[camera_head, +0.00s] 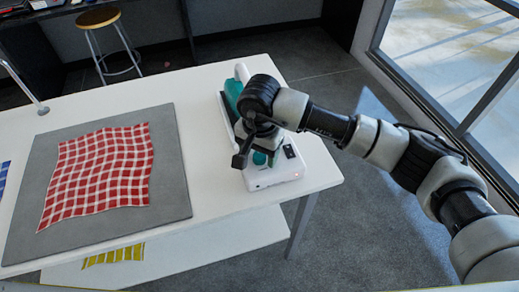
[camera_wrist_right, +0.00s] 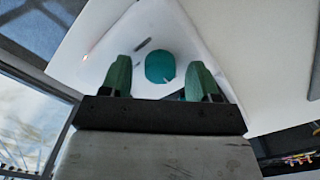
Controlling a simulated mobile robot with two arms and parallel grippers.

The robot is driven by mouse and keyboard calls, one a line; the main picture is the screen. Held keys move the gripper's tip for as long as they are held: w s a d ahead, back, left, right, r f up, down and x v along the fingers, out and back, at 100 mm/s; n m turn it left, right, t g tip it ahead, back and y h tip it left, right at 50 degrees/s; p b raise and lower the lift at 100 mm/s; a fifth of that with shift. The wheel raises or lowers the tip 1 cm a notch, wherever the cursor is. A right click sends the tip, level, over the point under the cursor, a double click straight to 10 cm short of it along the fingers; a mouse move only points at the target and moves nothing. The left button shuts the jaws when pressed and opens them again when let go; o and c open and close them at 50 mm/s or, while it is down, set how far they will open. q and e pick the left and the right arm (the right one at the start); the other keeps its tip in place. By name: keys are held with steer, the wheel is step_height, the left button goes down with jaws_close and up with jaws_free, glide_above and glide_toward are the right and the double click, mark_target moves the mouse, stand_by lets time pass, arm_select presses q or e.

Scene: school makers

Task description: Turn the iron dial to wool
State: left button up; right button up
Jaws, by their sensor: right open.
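The iron (camera_head: 273,175) is white and teal and stands near the right end of the white table. Its teal dial (camera_head: 260,158) shows in the head view just under my right gripper (camera_head: 244,152). In the right wrist view the round teal dial (camera_wrist_right: 159,67) has a small pale mark at its lower right edge. My right gripper (camera_wrist_right: 164,78) is open there, its two green fingertips on either side of the dial. I cannot tell whether they touch it. My arm hides part of the iron in the head view. My left gripper is not in view.
A grey mat (camera_head: 180,195) with a red checked cloth (camera_head: 98,177) on it covers the table's left part. The white table (camera_head: 208,170) is clear between mat and iron. A stool (camera_head: 98,17) stands behind, and a window (camera_head: 440,50) is at the right.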

steer(key=shift+f, duration=0.15)
steer(key=c, duration=0.9)
